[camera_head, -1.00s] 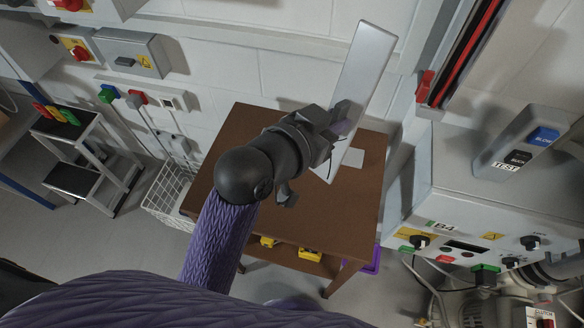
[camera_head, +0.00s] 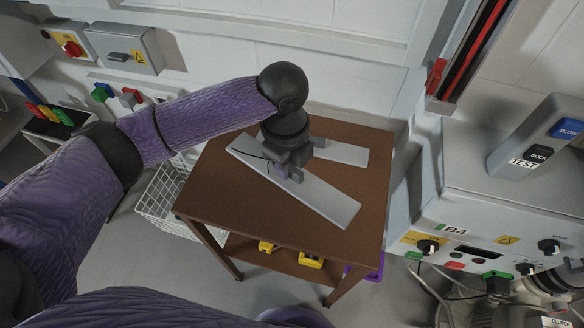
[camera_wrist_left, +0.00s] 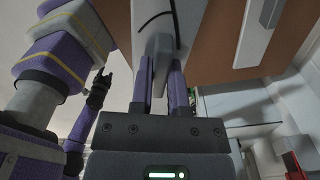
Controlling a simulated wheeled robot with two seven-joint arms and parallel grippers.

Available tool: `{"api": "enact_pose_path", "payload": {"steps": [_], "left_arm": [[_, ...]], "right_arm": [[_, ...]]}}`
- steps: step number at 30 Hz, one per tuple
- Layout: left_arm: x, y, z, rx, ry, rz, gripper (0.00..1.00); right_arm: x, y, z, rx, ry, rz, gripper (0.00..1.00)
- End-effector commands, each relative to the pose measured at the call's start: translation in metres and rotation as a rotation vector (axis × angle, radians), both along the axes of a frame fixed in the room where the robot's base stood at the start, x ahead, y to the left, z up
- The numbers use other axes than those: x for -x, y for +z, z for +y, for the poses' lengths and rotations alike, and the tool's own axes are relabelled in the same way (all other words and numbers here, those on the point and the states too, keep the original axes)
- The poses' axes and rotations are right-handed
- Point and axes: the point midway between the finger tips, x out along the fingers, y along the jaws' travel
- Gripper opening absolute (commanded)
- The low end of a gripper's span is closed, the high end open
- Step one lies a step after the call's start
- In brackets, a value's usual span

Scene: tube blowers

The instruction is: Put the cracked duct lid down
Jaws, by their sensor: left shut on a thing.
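My left gripper (camera_head: 290,172) is shut on the cracked duct lid (camera_head: 325,201), a long pale grey plate with a thin dark crack line near its left end. The lid lies roughly flat over the brown table (camera_head: 225,200); I cannot tell whether it touches the top. In the left wrist view the lid (camera_wrist_left: 158,18) with its black crack sits between the fingers (camera_wrist_left: 161,70). A second pale grey plate (camera_head: 345,153) lies on the table behind it. My right gripper (camera_wrist_left: 103,76) shows small and dark in the left wrist view; its jaws are unclear.
The B4 control cabinet (camera_head: 450,215) stands right of the table. A white wire basket (camera_head: 160,200) is at its left. Yellow items (camera_head: 311,260) sit on the lower shelf. The front left of the tabletop is bare.

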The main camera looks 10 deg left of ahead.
Motion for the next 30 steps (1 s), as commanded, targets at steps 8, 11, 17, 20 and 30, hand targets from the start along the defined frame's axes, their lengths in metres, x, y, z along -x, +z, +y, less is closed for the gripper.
{"api": "enact_pose_path", "payload": {"steps": [8,11,17,20,30], "left_arm": [[0.0,-0.035,0.017,-0.029,-0.014,-0.009,0.0],[0.0,-0.057,0.016,-0.028,-0.014,-0.011,0.0],[0.0,-0.099,0.016,-0.027,-0.015,-0.011,0.0],[-0.001,-0.101,0.016,-0.026,-0.015,-0.014,0.0],[0.0,-0.099,0.016,-0.027,-0.014,-0.016,0.52]], "right_arm": [[0.006,-0.02,-0.002,0.004,0.001,0.016,0.59],[0.012,-0.029,-0.004,0.008,0.0,0.03,0.59],[0.026,-0.047,-0.013,0.024,-0.004,0.063,0.59],[0.028,-0.046,-0.017,0.031,-0.004,0.069,0.59],[0.026,-0.044,-0.022,0.039,0.001,0.063,0.59]]}}
